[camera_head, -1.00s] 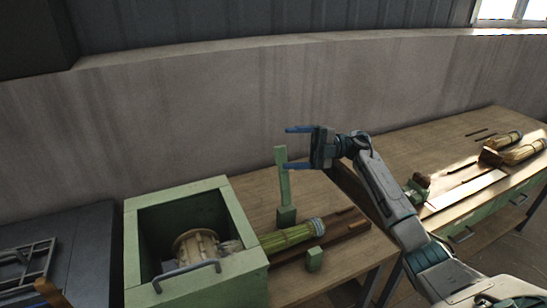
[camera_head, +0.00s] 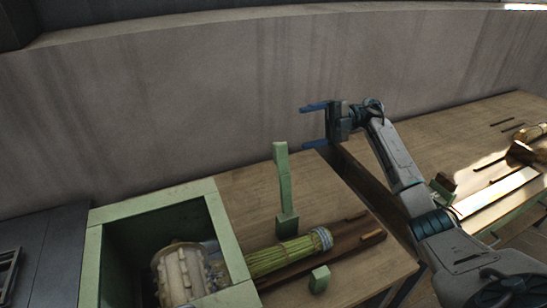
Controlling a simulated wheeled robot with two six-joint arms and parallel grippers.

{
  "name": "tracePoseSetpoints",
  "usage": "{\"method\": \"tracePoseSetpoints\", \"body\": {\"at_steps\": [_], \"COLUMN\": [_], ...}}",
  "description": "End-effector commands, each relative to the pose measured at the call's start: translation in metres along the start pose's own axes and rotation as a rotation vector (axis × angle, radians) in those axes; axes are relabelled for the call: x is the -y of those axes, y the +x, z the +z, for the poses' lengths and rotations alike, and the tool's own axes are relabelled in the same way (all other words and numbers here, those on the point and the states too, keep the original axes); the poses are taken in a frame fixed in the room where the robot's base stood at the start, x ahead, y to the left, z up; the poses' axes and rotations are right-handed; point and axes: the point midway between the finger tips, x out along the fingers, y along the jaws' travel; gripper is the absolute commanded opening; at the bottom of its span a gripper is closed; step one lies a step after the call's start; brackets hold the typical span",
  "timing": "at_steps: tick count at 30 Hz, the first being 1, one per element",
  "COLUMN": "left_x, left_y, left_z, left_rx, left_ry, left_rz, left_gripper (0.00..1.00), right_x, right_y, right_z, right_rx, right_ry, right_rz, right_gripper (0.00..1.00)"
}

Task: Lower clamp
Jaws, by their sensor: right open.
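The green clamp lever (camera_head: 283,177) stands upright on its small green base (camera_head: 287,224), on the table behind the broom bundle. The yellow-green broom bundle (camera_head: 280,256) lies on the table, with a grey band at its right end and its left end inside the green machine box. A small green block (camera_head: 319,279) stands in front of the bundle. My right gripper (camera_head: 315,126) is open and empty, with its blue fingers pointing left. In the picture it is above and to the right of the lever's top, apart from it. My left gripper is out of view.
The green box (camera_head: 152,205) holds a pale toothed drum (camera_head: 180,275). A wooden strip (camera_head: 360,240) lies right of the bundle. A second table (camera_head: 440,140) at the right bears more parts. A plain wall (camera_head: 180,120) runs behind.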

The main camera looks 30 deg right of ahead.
Motion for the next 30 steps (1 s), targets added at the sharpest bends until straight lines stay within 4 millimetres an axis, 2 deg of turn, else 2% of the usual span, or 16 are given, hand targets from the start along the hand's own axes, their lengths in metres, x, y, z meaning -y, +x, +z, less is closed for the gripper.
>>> {"method": "tracePoseSetpoints", "body": {"at_steps": [1,9,12,16,23,30], "left_x": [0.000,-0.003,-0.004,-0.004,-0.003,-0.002], "left_y": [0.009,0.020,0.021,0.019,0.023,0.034], "left_z": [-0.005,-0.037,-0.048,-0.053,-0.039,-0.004], "left_rx": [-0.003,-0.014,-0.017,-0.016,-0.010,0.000], "left_ry": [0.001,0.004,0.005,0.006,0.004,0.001], "left_rz": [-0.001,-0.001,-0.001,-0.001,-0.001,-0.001], "left_gripper": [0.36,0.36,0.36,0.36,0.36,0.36], "right_x": [0.012,0.045,0.055,0.059,0.056,0.055], "right_y": [0.000,0.000,0.000,0.001,0.021,0.061], "right_z": [0.003,0.012,0.015,0.016,0.015,0.015], "right_rx": [0.000,0.000,0.000,0.000,-0.002,-0.003], "right_ry": [-0.001,-0.001,-0.001,-0.001,-0.001,-0.002], "right_rz": [0.000,0.000,0.000,0.000,0.001,0.002], "right_gripper": [0.76,0.76,0.76,0.76,0.76,0.76]}}
